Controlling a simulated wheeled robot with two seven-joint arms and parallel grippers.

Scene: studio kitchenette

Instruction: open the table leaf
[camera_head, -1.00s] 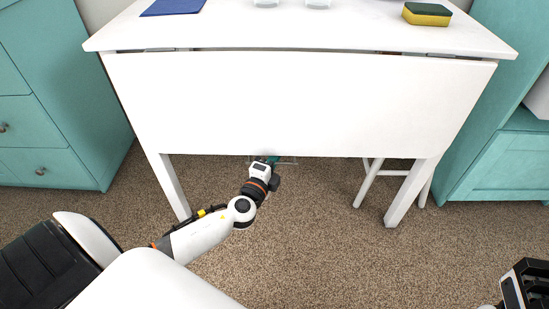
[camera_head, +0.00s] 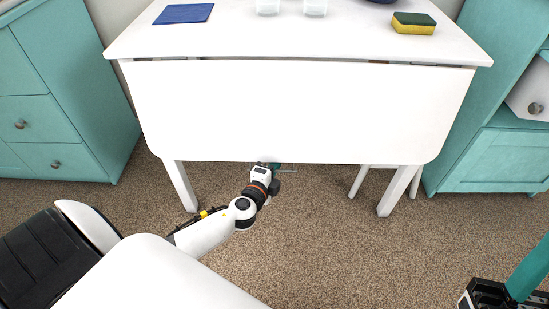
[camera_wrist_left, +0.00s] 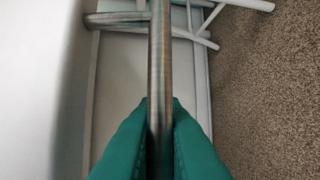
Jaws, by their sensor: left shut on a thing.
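The white table leaf (camera_head: 295,110) hangs down at the front of the white table (camera_head: 300,42), below a narrow gap along the top's edge. My left gripper (camera_head: 271,167) reaches the leaf's lower edge from the front. In the left wrist view its teal fingers (camera_wrist_left: 160,115) are shut on a round metal bar (camera_wrist_left: 161,50). A thin piece of this bar shows below the leaf in the head view; how it is fixed is hidden. My right gripper (camera_head: 510,285) is partly in view at the lower right, apart from the table; its opening is unclear.
A blue mat (camera_head: 184,13), two clear glasses (camera_head: 268,7) and a yellow-green sponge (camera_head: 414,23) sit on the top. Teal cabinets (camera_head: 65,90) stand left and right (camera_head: 490,160). A white stool (camera_head: 362,180) is underneath. The carpet in front is clear.

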